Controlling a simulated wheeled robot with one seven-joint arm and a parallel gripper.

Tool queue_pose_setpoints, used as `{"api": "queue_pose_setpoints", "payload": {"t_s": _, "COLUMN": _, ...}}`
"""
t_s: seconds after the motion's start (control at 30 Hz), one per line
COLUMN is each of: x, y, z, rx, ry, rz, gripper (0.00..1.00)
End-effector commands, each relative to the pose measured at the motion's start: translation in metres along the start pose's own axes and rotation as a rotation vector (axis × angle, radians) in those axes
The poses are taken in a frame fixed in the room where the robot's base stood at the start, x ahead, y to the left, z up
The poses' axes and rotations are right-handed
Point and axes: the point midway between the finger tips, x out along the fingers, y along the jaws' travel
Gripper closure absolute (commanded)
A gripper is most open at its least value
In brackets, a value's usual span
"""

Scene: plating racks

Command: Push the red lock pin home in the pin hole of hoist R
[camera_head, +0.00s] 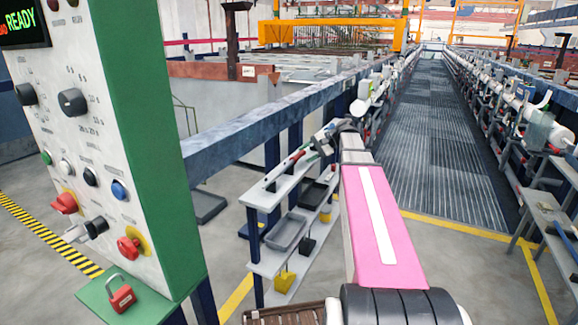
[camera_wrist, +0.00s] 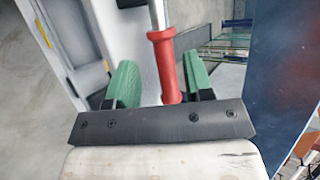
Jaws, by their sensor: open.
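In the wrist view my gripper (camera_wrist: 159,62) is open, its two green-padded fingers apart. A red cylindrical piece with a collar (camera_wrist: 164,66) lies between the fingers, with a bare metal rod running up from it. Gaps show on both sides of it. I cannot tell whether it is the lock pin or a tool handle. In the head view my gripper (camera_head: 322,143) is at the far end of the rack's top shelf, where a slim item with a red part (camera_head: 297,156) lies. No pin hole of hoist R can be made out.
The grey rack (camera_head: 263,201) holds a grey tray (camera_head: 286,232) and yellow items lower down. A control panel (camera_head: 95,130) stands close on the left, with a red padlock (camera_head: 121,297) on its ledge. A blue rail (camera_head: 270,115) runs behind the rack. The grated walkway (camera_head: 440,140) looks clear.

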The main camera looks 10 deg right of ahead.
Motion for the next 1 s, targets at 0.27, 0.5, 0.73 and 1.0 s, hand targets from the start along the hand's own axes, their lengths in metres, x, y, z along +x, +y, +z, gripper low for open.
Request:
{"api": "queue_pose_setpoints", "payload": {"t_s": 0.27, "x": 0.026, "y": -0.002, "z": 0.008, "rx": 0.000, "ry": -0.001, "rz": 0.001, "gripper": 0.53}}
{"api": "queue_pose_setpoints", "payload": {"t_s": 0.5, "x": 0.052, "y": -0.003, "z": 0.008, "rx": 0.000, "ry": 0.000, "rz": 0.001, "gripper": 0.53}}
{"api": "queue_pose_setpoints", "payload": {"t_s": 0.73, "x": 0.052, "y": -0.003, "z": 0.008, "rx": 0.000, "ry": 0.000, "rz": 0.001, "gripper": 0.59}}
{"api": "queue_pose_setpoints", "payload": {"t_s": 1.0, "x": 0.052, "y": -0.003, "z": 0.008, "rx": 0.000, "ry": 0.000, "rz": -0.001, "gripper": 1.00}}
